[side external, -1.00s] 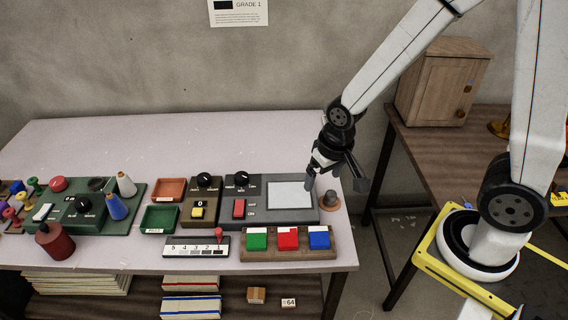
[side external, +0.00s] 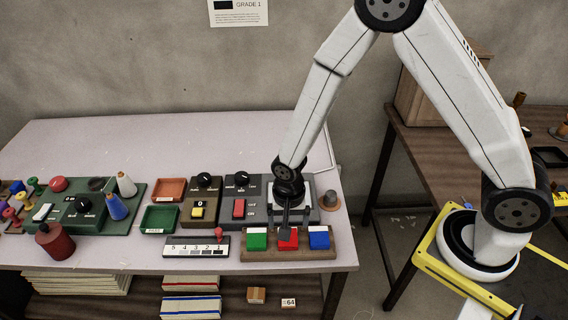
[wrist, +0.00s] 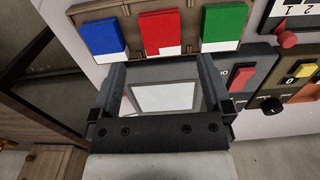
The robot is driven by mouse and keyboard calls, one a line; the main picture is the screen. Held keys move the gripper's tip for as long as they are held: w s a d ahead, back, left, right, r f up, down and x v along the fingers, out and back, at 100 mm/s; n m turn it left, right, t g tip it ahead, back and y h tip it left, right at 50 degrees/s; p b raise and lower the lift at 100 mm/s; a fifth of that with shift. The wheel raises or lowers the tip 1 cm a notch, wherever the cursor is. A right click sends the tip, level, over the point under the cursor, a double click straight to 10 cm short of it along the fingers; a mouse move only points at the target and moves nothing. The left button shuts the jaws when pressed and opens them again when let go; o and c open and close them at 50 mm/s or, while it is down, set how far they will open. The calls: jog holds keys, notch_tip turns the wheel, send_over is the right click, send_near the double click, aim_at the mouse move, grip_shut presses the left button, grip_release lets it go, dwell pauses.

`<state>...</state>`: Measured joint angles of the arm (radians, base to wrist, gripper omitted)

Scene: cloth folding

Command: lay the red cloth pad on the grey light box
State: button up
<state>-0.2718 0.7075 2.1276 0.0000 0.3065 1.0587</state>
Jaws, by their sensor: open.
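The red cloth pad (side external: 288,240) lies in the middle of a wooden rack, between the green and blue pads. In the wrist view the red pad (wrist: 164,32) is straight ahead of my fingers, with a white patch at its near edge. The grey light box (side external: 267,187) stands behind the rack; my wrist hides much of it in the side view. Its pale panel (wrist: 165,96) shows between my fingers in the wrist view. My gripper (side external: 287,226) is open and empty, its fingers close to the red pad; I cannot tell whether they touch it.
The green pad (side external: 257,240) and blue pad (side external: 319,238) flank the red one closely in the rack (side external: 290,255). A red-handled numbered slider (side external: 196,247) lies left of the rack. The back of the table is clear.

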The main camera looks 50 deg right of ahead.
jog(key=shift+f, duration=0.15)
jog(key=shift+f, duration=1.15)
jog(key=shift+f, duration=0.1)
jog(key=shift+f, duration=2.5)
jog(key=c, duration=1.3)
jog(key=shift+o, duration=0.2)
jog(key=shift+r, duration=0.15)
notch_tip(320, 180, up, 10)
